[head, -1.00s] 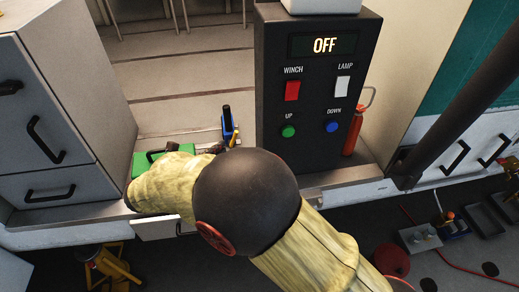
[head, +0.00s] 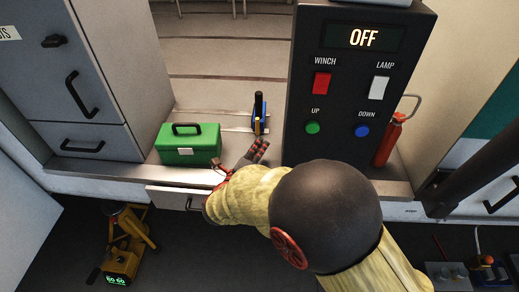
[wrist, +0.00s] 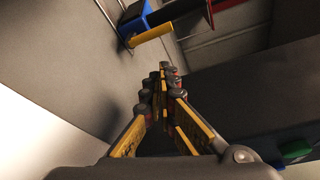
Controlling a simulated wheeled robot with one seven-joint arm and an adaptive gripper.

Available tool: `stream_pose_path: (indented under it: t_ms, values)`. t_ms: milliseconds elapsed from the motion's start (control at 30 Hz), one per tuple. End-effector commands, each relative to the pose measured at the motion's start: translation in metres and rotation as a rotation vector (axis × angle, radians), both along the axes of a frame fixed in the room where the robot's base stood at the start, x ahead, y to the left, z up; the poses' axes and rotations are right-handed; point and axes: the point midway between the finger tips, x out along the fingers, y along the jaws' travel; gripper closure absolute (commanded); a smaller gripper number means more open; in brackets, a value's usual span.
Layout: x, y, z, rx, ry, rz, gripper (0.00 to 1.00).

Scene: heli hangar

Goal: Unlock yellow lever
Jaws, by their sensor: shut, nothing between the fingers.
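The yellow lever (head: 257,126) is a small bar on the front of a blue device with a black upright handle (head: 258,104), which stands on the ledge left of the control box. In the wrist view the yellow lever (wrist: 153,34) shows larger at the top, beside the blue body (wrist: 134,17). My gripper (head: 262,145) is just in front of the device, fingers pointing towards it. In the wrist view my gripper (wrist: 165,68) has its fingertips together with nothing between them. The fingertips look apart from the lever.
A green toolbox (head: 190,150) sits on the ledge to the left. The black control box (head: 350,115) reads OFF and stands close on the right, with a red bottle (head: 389,142) beside it. A drawer (head: 170,198) is below the ledge. A yellow machine (head: 122,255) is on the floor.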

Motion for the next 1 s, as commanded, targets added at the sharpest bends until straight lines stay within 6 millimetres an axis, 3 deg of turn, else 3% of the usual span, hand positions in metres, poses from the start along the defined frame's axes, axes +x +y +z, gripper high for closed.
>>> stream_pose_path:
  t_ms: [200,400,1000]
  values:
    - [0.036,-0.015,-0.007,0.001,-0.001,-0.005,1.00]
    - [0.056,-0.022,-0.009,0.002,-0.001,-0.003,1.00]
    - [0.061,-0.022,-0.005,-0.031,0.002,-0.002,1.00]
